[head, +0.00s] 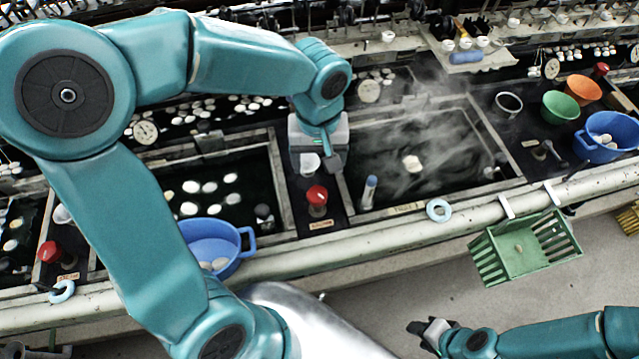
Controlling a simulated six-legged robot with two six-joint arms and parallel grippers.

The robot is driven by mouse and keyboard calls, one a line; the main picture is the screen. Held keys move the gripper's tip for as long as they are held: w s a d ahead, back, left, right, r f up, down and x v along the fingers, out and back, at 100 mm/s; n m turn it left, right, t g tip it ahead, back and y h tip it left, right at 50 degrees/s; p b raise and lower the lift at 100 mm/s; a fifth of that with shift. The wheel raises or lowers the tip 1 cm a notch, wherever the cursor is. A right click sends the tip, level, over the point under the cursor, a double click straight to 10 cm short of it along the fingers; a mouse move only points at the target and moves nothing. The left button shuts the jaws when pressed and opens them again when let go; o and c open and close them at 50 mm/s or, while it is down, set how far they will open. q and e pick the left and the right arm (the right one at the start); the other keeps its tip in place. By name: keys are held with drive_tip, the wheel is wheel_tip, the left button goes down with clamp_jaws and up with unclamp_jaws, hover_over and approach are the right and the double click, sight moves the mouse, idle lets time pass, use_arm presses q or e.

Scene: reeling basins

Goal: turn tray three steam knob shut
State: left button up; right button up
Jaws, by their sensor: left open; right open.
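A red steam knob (317,195) stands upright on the dark strip between two basins, just left of the steaming tray (407,208). The tray's front label is too small to read surely. Steam drifts over its dark water, where a pale cocoon (412,163) floats. My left gripper (322,165) is open, pointing down just above and behind the red knob, apart from it. Its fingers are partly hidden by its own body. My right gripper (428,328) is open and empty, low over the floor at the bottom, far from the knob.
Other red knobs stand at the left (50,252) and far right (601,68). A blue colander (213,240) sits at the left basin's front. A green basket (527,250) hangs on the front pipe (400,232). Bowls and a blue colander (607,137) stand at right.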

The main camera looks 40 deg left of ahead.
sight(318, 194)
use_arm(q)
drive_tip(key=f, duration=0.1)
drive_tip(key=s+f, duration=0.1)
drive_tip(key=f, duration=0.1)
drive_tip(key=shift+s+d+f, duration=0.1)
drive_tip(key=shift+s+f, duration=0.15)
drive_tip(key=shift+f, duration=0.15)
drive_tip(key=f, duration=0.2)
drive_tip(key=w+f, duration=0.1)
drive_tip(key=f, duration=0.2)
drive_tip(key=shift+w+f, duration=0.1)
drive_tip(key=shift+f, duration=0.45)
drive_tip(key=shift+s+f, duration=0.15)
drive_tip(key=shift+s, duration=0.25)
drive_tip(key=shift+w+f, duration=0.2)
drive_tip(key=shift+w, duration=0.1)
drive_tip(key=shift+c, duration=1)
drive_tip(key=shift+r, duration=0.1)
drive_tip(key=c, duration=0.9)
